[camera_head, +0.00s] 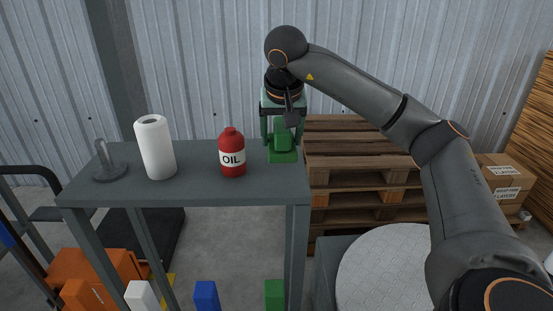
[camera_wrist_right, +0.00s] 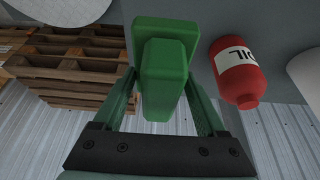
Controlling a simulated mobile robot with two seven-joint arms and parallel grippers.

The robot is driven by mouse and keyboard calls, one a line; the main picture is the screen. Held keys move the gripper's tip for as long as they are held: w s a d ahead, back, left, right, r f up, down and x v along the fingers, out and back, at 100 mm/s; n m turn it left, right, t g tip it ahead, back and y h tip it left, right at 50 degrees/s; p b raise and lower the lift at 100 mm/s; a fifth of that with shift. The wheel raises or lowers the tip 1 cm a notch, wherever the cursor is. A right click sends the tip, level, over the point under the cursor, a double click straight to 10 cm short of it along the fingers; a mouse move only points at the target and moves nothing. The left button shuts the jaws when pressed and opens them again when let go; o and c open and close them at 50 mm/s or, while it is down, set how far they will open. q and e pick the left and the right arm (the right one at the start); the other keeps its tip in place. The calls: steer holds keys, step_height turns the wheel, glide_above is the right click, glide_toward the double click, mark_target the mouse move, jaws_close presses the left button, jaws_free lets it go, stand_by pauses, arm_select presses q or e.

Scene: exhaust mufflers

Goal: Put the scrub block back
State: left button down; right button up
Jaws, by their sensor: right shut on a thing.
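The scrub block appears to be the green block (camera_head: 283,156) with a narrower raised grip, at the right back corner of the grey table (camera_head: 205,187). My right gripper (camera_head: 283,132) reaches down over it and is shut on its raised part. In the right wrist view the block (camera_wrist_right: 163,38) sits between the two green fingers (camera_wrist_right: 163,92). I cannot tell whether its base touches the table top. My left gripper is not in view.
A red oil bottle (camera_head: 232,155) stands just left of the block. A white paper roll (camera_head: 155,148) and a grey holder (camera_head: 109,166) stand further left. Wooden pallets (camera_head: 360,165) are stacked right of the table. A round, light patterned surface (camera_head: 390,265) lies at front right.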

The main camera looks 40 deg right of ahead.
mark_target(277, 167)
steer(key=shift+w+d+f, duration=0.2)
steer(key=shift+w+f, duration=0.75)
steer(key=shift+f, duration=0.15)
steer(key=f, duration=0.3)
steer(key=shift+w+d+f, duration=0.1)
steer(key=shift+w+f, duration=0.1)
steer(key=shift+f, duration=0.1)
steer(key=shift+f, duration=0.15)
steer(key=o, duration=1.1)
